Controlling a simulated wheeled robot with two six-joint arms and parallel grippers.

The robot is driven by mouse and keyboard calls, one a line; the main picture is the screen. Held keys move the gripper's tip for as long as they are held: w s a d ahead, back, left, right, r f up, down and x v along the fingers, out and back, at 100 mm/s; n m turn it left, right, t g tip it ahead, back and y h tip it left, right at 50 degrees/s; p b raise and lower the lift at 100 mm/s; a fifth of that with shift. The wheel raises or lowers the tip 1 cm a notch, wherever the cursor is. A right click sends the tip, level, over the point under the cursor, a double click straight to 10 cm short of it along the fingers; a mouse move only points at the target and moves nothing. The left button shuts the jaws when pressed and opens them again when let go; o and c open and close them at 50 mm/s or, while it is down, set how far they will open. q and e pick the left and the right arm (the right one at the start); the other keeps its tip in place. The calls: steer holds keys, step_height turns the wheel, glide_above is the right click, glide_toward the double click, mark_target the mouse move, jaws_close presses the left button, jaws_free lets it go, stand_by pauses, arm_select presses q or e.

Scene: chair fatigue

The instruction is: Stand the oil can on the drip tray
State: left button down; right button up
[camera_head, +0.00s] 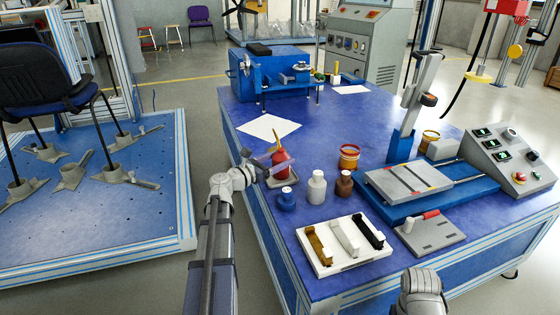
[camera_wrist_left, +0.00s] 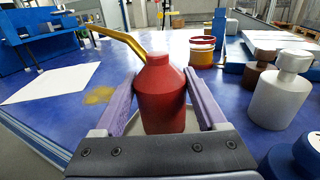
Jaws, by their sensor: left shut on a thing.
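The red oil can (camera_head: 281,164) with its yellow spout is upright at the left edge of the blue table. My left gripper (camera_head: 266,169) is shut on it. In the left wrist view the can (camera_wrist_left: 160,100) stands between the two purple fingers of my left gripper (camera_wrist_left: 161,108). The grey drip tray (camera_head: 291,184) is directly below the can, and part of its surface is hidden. I cannot tell whether the can's base touches the tray.
Near the tray stand a blue bottle (camera_head: 287,197), a white bottle (camera_head: 317,187) and a brown bottle (camera_head: 344,183). A white tray (camera_head: 322,262) with several handles is in front. A white sheet (camera_head: 268,128) lies behind the can.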

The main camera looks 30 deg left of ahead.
arm_select(q)
steer(key=shift+f, duration=0.2)
jaws_free()
steer(key=v, duration=0.8)
steer(key=shift+w+a+f+b, duration=0.1)
steer(key=shift+a+f+b, duration=0.05)
steer(key=shift+f+b, duration=0.15)
